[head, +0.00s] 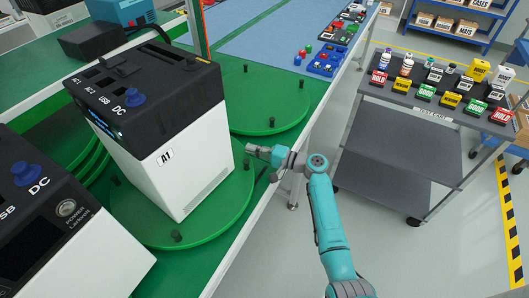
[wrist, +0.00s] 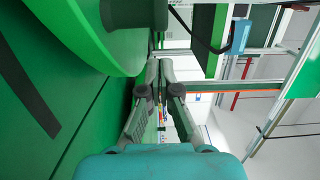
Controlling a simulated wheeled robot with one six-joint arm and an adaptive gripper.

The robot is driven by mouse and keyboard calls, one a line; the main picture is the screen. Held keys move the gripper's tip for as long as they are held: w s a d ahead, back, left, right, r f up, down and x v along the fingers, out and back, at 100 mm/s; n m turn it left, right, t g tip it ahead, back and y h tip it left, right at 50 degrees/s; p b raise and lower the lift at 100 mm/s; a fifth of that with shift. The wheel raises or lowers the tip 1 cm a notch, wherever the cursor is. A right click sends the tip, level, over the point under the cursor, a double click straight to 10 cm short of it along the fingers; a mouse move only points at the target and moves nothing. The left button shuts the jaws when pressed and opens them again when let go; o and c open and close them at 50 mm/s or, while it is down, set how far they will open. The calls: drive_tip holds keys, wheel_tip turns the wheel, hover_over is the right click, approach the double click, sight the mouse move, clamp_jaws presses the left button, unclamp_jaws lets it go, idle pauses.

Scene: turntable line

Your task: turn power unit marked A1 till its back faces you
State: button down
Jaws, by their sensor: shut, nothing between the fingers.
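The power unit marked A1 (head: 168,135) is white with a black top and stands upright on a green turntable (head: 218,212). Its A1 label is on the white side turned towards the lower right. A panel with sockets, a blue DC knob and a lit strip is at its upper left. The turntable has dark pegs on its rim, one (head: 246,164) close to my gripper. My gripper (head: 252,149) is shut and empty, at the turntable's right edge. In the wrist view, my gripper (wrist: 160,62) points along the underside of the green disc (wrist: 95,38); contact cannot be told.
Another power unit (head: 62,225) stands at the lower left. A second green turntable (head: 265,105) lies behind, with a blue mat (head: 270,45) beyond. A grey cart (head: 410,125) with bottles and coloured cards stands right. The floor between bench and cart is clear.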

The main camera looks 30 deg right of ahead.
drive_tip(key=shift+s+a, duration=0.25)
drive_tip(key=shift+s, duration=0.35)
drive_tip(key=shift+s+a, duration=0.3)
drive_tip(key=shift+s, duration=0.35)
drive_tip(key=shift+s+a, duration=0.25)
drive_tip(key=shift+s, duration=0.35)
drive_tip(key=shift+s, duration=0.1)
